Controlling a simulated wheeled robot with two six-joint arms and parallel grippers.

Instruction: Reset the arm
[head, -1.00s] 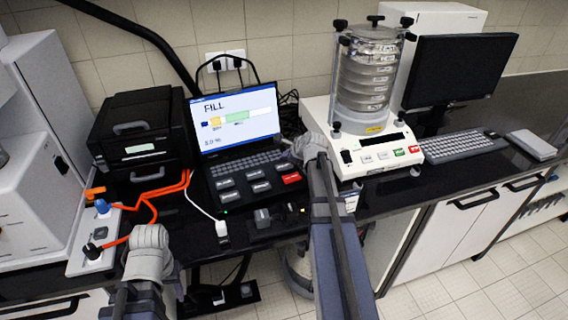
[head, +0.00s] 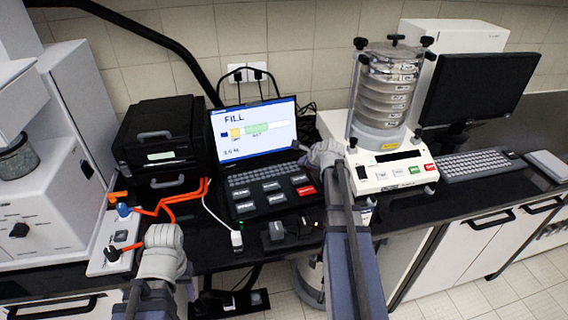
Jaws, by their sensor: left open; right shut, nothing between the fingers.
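My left arm comes in at the bottom left. Its pale grey end with the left gripper (head: 163,246) is in front of the bench edge, right of the grey control strip. The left gripper is open and apart from everything, its fingers largely hidden behind its wrist. My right arm reaches up the middle of the view. The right gripper (head: 301,147) is shut and empty, a small dark tip between the laptop (head: 253,130) and the sieve shaker (head: 388,172). I cannot tell whether it touches anything. The stack of sieves (head: 383,95) stands clamped upright on the shaker.
A black printer-like box (head: 160,135) stands left of the laptop. Orange cables (head: 180,200) run to a grey control strip (head: 110,244). A white machine (head: 60,160) fills the left side. A monitor (head: 478,85) and keyboard (head: 480,165) stand right. Small items lie near the bench's front edge.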

